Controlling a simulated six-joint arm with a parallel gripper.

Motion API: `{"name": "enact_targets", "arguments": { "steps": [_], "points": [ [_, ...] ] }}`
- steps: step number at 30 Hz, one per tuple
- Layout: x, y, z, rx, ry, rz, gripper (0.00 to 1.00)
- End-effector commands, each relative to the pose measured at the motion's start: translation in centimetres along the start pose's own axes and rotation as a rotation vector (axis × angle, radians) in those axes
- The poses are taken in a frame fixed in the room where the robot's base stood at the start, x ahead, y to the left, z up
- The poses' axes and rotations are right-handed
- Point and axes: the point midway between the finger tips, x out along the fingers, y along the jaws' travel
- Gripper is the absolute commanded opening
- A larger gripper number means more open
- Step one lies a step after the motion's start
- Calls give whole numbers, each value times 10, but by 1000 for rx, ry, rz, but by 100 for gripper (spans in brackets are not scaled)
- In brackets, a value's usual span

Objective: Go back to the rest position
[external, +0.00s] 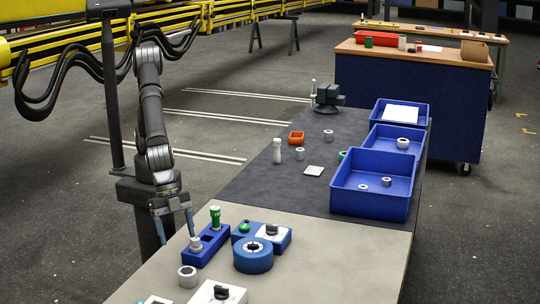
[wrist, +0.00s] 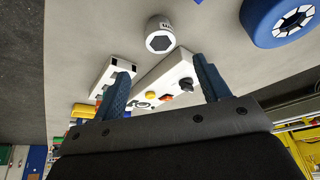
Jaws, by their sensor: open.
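My gripper (external: 177,236) is open and empty at the left edge of the pale bench section. Its two blue fingers point down, left of the blue block (external: 208,245); the wrist view shows them spread apart (wrist: 161,66). The blue block holds a pale cylinder (external: 196,243) at its near end and a green-topped piece (external: 215,217) further along. A grey cylinder with a dark hexagonal face (wrist: 160,42) shows beyond the fingertips in the wrist view, apart from them.
A blue ring-shaped fixture (external: 253,258) and a blue box with a green button (external: 272,238) stand right of the block. A white control box (external: 205,296) is at the near edge. Blue bins (external: 370,205) line the far right. Open floor lies left of the bench.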

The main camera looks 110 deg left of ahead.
Motion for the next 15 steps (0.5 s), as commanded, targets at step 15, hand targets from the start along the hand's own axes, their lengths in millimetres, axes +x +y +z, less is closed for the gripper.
{"name": "enact_targets", "arguments": {
  "steps": [15],
  "points": [
    [63, 0, 1, -1, -3, -1, 69]
  ]
}}
